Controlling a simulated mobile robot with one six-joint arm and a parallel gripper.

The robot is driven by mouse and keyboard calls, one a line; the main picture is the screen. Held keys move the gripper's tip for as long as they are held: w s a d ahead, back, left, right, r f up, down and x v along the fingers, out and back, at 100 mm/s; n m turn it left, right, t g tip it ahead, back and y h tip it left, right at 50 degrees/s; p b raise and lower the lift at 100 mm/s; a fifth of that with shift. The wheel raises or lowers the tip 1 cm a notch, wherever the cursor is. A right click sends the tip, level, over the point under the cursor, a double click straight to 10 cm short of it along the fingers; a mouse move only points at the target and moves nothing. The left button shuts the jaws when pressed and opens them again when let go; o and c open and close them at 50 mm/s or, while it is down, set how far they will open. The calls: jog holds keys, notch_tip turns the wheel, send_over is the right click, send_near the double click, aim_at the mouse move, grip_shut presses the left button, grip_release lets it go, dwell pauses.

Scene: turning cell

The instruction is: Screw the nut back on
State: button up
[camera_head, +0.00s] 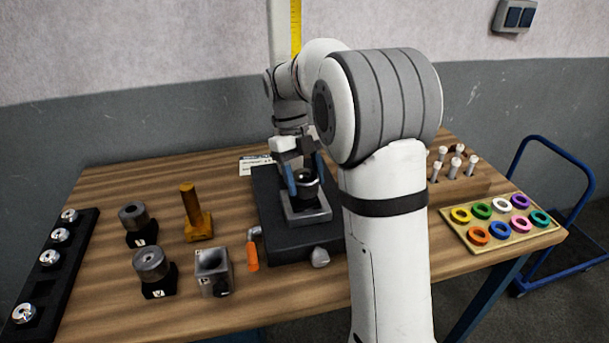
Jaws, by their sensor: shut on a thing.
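My gripper (305,179) reaches down over the black fixture plate (283,243) at the middle of the table. Its blue fingers are shut on a dark round piece with an open top, which looks like the nut (306,188). The nut is above or on a light grey square block (307,213) on the fixture plate. I cannot tell whether the nut touches the block or sits on a thread, because the fingers and the nut hide that part.
An orange-handled tool (252,255) lies left of the fixture. A grey hollow block (213,271), a brass post (193,216) and two dark cylindrical parts (150,264) stand further left. A tray of coloured rings (498,222) and a peg rack (466,186) are at right.

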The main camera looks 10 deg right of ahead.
jog(key=shift+r, duration=0.15)
jog(key=shift+w+r+m, duration=0.1)
jog(key=shift+m, duration=0.2)
jog(key=shift+f+m+b, duration=0.3)
jog(key=shift+f+b, duration=0.1)
jog(key=shift+w+b, duration=0.1)
jog(key=shift+b, duration=0.95)
jog(key=m+b, duration=0.1)
jog(key=b, duration=1)
jog(key=shift+y, duration=0.4)
jog(key=shift+r+b, duration=0.2)
jog(key=shift+b, duration=0.45)
jog(key=shift+r, duration=0.1)
jog(key=o, duration=1.1)
jog(key=shift+s, duration=0.2)
jog(key=shift+o, duration=0.2)
